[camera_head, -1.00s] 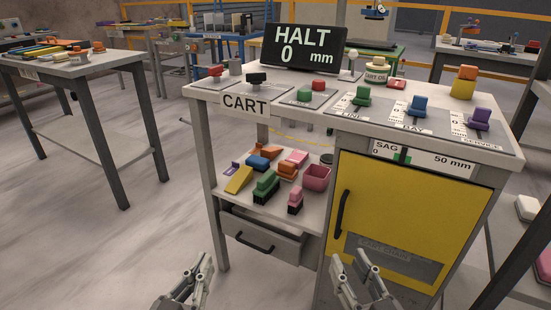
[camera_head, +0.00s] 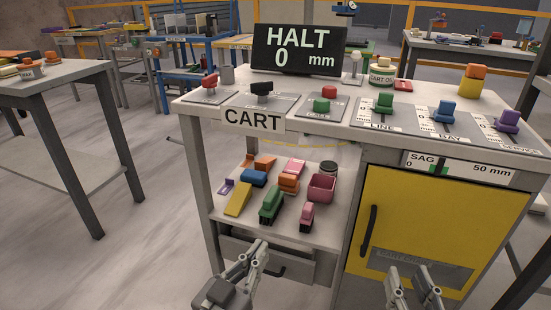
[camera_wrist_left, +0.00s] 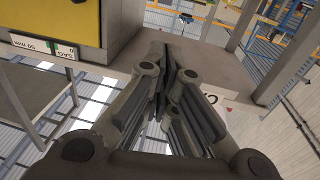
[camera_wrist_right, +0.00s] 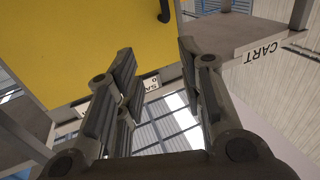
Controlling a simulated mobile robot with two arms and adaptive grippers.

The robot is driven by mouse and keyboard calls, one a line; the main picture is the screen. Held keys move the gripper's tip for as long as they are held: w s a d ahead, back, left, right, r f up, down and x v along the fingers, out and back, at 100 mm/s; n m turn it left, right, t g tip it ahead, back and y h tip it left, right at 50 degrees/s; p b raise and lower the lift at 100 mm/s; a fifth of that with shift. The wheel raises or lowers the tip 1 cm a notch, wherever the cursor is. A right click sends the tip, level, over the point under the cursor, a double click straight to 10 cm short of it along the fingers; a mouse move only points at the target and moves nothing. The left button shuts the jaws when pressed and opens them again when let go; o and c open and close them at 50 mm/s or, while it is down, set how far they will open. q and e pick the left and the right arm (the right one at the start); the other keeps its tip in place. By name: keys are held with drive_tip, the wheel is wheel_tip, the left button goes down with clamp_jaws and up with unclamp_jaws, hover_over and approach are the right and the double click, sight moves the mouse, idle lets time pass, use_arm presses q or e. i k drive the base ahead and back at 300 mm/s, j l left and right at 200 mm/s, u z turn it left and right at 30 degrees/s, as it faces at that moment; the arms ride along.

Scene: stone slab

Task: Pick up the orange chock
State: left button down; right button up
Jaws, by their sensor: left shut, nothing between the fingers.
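The orange chock (camera_head: 265,161) is a small wedge at the back of the cart's lower shelf (camera_head: 331,232). It sits behind a blue block (camera_head: 254,178). My left gripper (camera_head: 262,246) is shut and empty in front of the shelf, low and near the drawer; it also shows shut in the left wrist view (camera_wrist_left: 165,70). My right gripper (camera_head: 408,275) is open and empty in front of the yellow door; its fingers stand apart in the right wrist view (camera_wrist_right: 156,62). Both grippers are well apart from the chock.
On the shelf around the chock are a yellow wedge (camera_head: 238,199), a green block (camera_head: 271,204), a pink wedge (camera_head: 294,166), an orange block (camera_head: 289,182) and a pink bin (camera_head: 321,187). The cart top (camera_head: 200,112) overhangs the shelf. A drawer (camera_head: 267,262) lies below.

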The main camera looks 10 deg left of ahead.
sight(264, 164)
drive_tip(key=j+z, duration=0.35)
drive_tip(key=j, duration=2.45)
drive_tip(key=i, duration=0.05)
